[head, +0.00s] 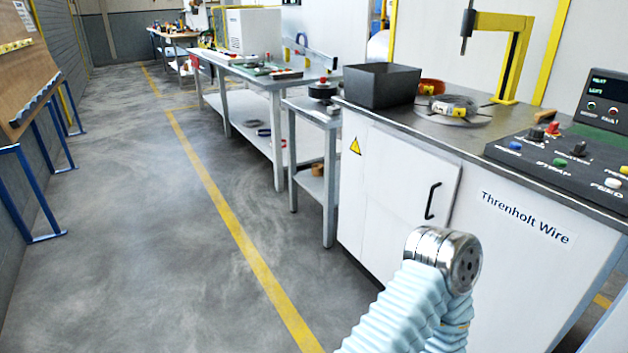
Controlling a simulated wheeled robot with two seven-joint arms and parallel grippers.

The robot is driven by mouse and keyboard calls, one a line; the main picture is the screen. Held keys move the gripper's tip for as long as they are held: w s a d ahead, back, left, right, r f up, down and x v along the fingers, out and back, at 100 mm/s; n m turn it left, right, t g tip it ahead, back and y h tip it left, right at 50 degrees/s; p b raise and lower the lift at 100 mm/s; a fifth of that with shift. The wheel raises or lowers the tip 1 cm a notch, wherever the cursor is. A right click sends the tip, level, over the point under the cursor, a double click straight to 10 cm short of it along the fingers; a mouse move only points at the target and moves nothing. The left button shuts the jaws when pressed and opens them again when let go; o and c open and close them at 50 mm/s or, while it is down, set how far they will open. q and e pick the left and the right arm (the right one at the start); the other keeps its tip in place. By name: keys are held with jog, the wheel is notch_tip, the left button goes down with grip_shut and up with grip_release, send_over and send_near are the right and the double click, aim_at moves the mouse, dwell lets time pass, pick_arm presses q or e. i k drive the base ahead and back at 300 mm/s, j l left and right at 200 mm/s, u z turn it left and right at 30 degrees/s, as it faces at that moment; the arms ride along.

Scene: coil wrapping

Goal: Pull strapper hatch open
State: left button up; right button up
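The strapper hatch (397,175) is a white door in the front of the white machine cabinet, right of the middle in the head view. It looks shut, flush with the cabinet front. A black bar handle (432,201) stands upright near its right edge. A pale blue sleeved arm link of mine with a round metal joint comes up from the bottom and covers part of the cabinet below the handle. No gripper fingers show for either arm, and nothing visible touches the handle.
A black bin (381,86), wire coils (447,109) and a button panel (570,150) sit on the cabinet top (440,130). A yellow press arm (512,50) stands behind. Workbenches (235,75) line the wall further back. Grey floor (130,230) to the left is open.

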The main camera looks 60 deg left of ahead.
aim_at(419, 186)
jog(key=u, duration=1.6)
